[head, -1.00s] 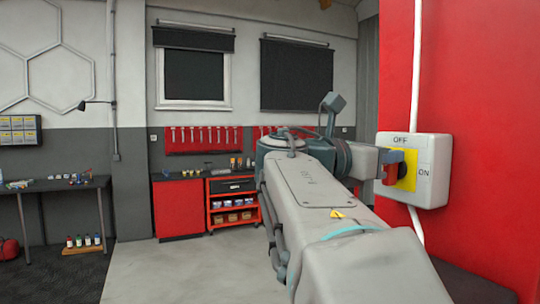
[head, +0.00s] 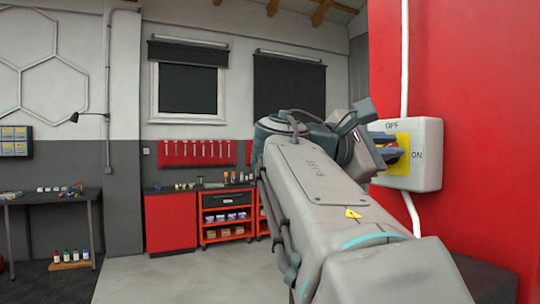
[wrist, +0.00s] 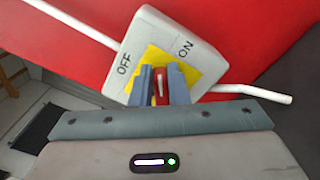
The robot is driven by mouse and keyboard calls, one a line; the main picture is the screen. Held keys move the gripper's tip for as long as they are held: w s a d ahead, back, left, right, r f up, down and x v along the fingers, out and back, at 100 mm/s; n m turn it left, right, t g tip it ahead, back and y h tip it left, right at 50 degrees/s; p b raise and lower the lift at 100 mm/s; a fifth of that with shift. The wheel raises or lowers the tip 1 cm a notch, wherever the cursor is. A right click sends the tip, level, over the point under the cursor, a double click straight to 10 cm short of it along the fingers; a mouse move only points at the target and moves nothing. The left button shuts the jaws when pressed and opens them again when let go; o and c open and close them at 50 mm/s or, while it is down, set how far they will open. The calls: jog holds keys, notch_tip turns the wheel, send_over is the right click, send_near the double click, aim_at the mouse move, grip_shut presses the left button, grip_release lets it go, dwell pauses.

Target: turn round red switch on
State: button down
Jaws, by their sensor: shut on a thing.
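A light grey switch box (head: 428,158) with a yellow plate (head: 404,163) is fixed to the red wall, marked OFF at its top and ON at its right. In the wrist view the box (wrist: 152,28) looks tilted. My gripper (wrist: 160,86) is shut on the red switch (wrist: 160,82), with one blue-grey finger on each side. The switch's grip appears turned between the OFF and ON marks, nearer ON. In the head view, my gripper (head: 388,150) and wrist hide most of the switch.
The red wall (head: 475,110) fills the right side. A white pipe (head: 405,60) runs above and below the box. A red workbench (head: 170,222), tool racks and a dark table (head: 50,195) stand further off at left. Grey floor lies open between.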

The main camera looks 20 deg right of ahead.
jog(key=shift+s+f+m+b, duration=0.1)
jog(key=shift+f+m+b, duration=0.15)
jog(key=shift+m+b, duration=0.7)
jog(key=shift+s+f+m+b, duration=0.1)
jog(key=shift+f+m+b, duration=0.35)
jog(key=shift+m, duration=0.95)
jog(key=shift+s+f+m+b, duration=0.1)
jog(key=shift+m+b, duration=0.8)
jog(key=shift+m, duration=0.25)
jog(key=c, duration=1.4)
grip_release()
jog(key=s+a, duration=0.1)
jog(key=a, duration=1.2)
jog(key=shift+a, duration=0.35)
